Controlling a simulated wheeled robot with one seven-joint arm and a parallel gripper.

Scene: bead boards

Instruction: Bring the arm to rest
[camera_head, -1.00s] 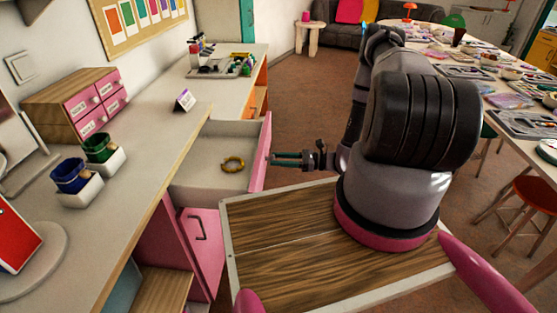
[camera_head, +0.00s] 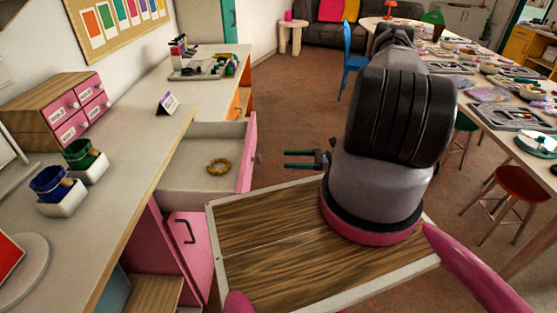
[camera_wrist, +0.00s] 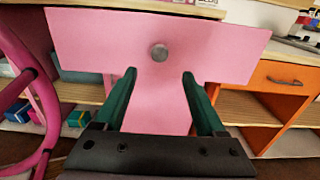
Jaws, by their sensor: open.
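My gripper (camera_head: 302,159) is in front of the open pink drawer, to the right of its front in the head view. Its two green fingers (camera_wrist: 160,90) are apart with nothing between them in the wrist view. The pink drawer front (camera_wrist: 100,40) with its round knob (camera_wrist: 159,52) faces the fingers, and the fingers appear apart from it. In the head view the drawer (camera_head: 180,183) is pulled out and holds a yellow beaded ring (camera_head: 219,166). My arm is folded, and its upper links hide part of the room behind.
A counter (camera_head: 120,185) with two small pots in white trays (camera_head: 62,202) and a pink-fronted drawer box (camera_head: 60,112) runs along the left. A pink cupboard door (camera_head: 188,245) stands below the drawer. A long table and red stool (camera_head: 521,184) are at the right. Floor shows between.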

